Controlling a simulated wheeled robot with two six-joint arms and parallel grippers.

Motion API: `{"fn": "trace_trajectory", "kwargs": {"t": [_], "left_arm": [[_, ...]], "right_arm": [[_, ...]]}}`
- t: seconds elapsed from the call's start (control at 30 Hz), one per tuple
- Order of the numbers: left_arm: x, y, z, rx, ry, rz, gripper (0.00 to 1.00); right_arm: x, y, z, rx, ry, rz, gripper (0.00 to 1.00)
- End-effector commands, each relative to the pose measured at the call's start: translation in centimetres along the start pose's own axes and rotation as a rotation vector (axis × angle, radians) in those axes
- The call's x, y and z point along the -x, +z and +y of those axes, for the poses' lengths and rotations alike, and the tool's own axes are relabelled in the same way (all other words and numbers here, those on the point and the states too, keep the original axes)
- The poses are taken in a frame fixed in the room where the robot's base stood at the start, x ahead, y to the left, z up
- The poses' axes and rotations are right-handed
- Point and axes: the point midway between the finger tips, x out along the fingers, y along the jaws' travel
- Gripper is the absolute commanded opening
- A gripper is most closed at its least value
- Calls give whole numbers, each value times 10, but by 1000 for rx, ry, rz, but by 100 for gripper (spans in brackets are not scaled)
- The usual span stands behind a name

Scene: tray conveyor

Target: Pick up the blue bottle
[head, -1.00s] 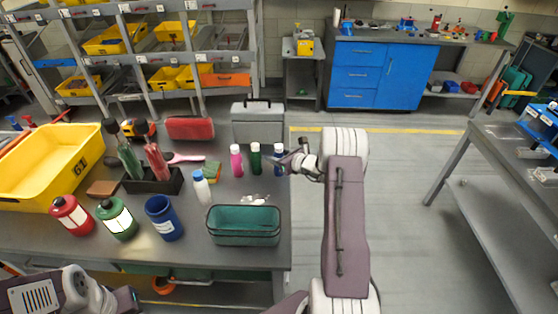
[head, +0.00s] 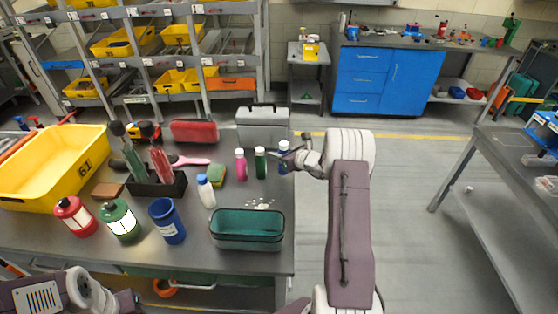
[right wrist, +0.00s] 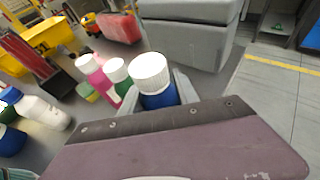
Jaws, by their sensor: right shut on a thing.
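The blue bottle (head: 283,164) with its white cap is near the table's right edge, beside the green bottle (head: 260,163). My right gripper (head: 286,160) is shut on it. In the right wrist view the blue bottle (right wrist: 159,101) stands between the fingers, its ribbed white cap above them. Its lower part is hidden by the gripper. In the head view it sits slightly higher than the green bottle; a clear gap under it cannot be made out. Part of my left arm shows at the lower left, but its gripper is out of view.
The pink bottle (head: 240,165) stands left of the green one. A grey toolbox (head: 262,128) is close behind. A teal bin (head: 246,243) and a white bottle (head: 206,193) are nearer the front. Open floor lies right of the table.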

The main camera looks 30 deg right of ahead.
Motion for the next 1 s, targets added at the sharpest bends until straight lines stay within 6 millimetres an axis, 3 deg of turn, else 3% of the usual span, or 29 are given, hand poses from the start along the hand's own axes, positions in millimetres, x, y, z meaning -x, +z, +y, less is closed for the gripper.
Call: {"fn": "trace_trajectory", "kwargs": {"t": [0.03,0.3,0.5,1.0], "left_arm": [[-1,0,0,0,0,0,36],[0,0,0,0,0,0,36],[1,0,0,0,0,0,36],[1,0,0,0,0,0,36]], "right_arm": [[6,10,-3,2,-3,-4,0],[62,27,-53,2,-7,-2,0],[92,38,-78,1,-3,-2,0],[102,40,-86,0,0,0,0]]}}
